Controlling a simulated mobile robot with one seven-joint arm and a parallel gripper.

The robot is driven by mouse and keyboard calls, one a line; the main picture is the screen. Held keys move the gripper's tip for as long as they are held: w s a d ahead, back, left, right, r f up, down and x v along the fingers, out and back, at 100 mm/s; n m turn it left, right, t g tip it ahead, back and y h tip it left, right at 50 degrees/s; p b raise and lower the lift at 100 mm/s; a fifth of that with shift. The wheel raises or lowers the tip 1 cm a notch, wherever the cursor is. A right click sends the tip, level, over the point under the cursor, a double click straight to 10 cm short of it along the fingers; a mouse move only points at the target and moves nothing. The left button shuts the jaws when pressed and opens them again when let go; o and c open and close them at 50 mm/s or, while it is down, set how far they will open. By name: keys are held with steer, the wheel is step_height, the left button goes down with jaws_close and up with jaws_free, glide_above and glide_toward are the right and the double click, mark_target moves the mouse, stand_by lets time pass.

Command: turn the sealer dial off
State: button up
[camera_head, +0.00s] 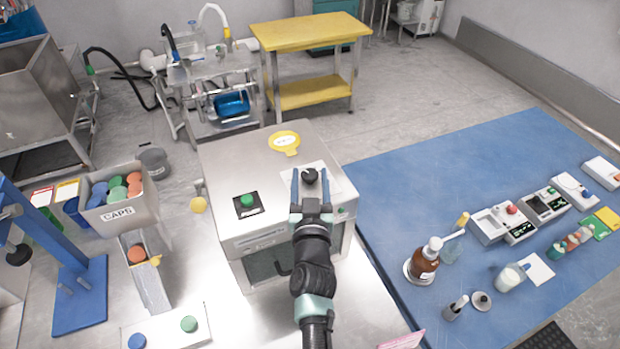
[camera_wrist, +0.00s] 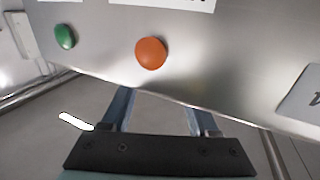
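The sealer looks like the large metal box (camera_head: 240,165) on the steel table. A black round dial (camera_head: 310,174) sits on a white label on its top, towards the right. My gripper (camera_head: 310,180) is above this top, with its fingers on either side of the dial in the head view. The fingers stand apart; I cannot tell whether they touch the dial. The dial is not visible there. A green button (camera_wrist: 65,36) and an orange button (camera_wrist: 151,53) are on the panel.
A caps bin (camera_head: 121,210) stands left. A blue table (camera_head: 420,190) with bottles and small devices is right.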

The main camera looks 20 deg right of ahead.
jaws_close()
steer(key=shift+f, duration=0.1)
steer(key=b, duration=0.2)
steer(key=shift+d+f+b, duration=0.1)
steer(key=shift+f+b, duration=0.15)
steer(key=shift+b, duration=0.1)
